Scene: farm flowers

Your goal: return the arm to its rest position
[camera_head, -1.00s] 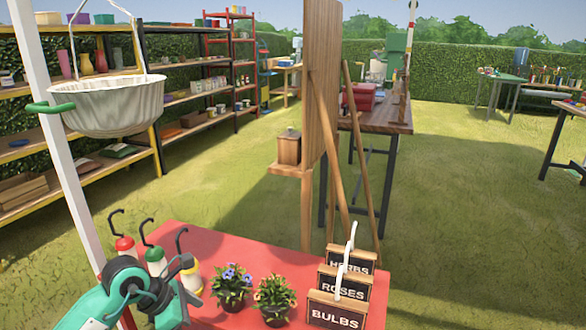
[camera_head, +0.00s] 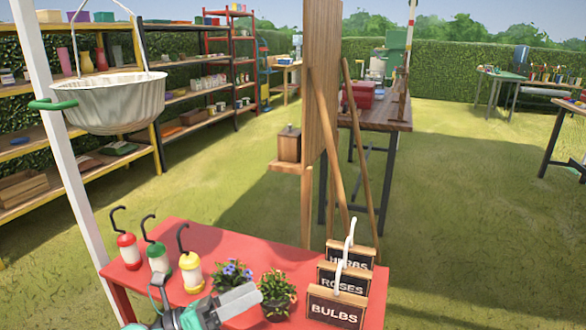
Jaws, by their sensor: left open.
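My left gripper (camera_head: 236,301) is low at the front of the red table (camera_head: 205,240), its teal and grey arm coming in from the bottom edge. Its grey fingers point right, in front of the blue-flowered pot plant (camera_head: 232,275) and just left of the second potted plant (camera_head: 277,288). It is open, with nothing seen in it; it hides the lower part of the blue-flowered pot. My right gripper is not in view.
Red (camera_head: 127,252), green (camera_head: 158,262) and yellow (camera_head: 191,272) hooked bottles stand on the table's left. Signs reading HERBS, ROSES and BULBS (camera_head: 336,308) stand at right. A white basket (camera_head: 112,100) hangs by a white pole (camera_head: 68,170).

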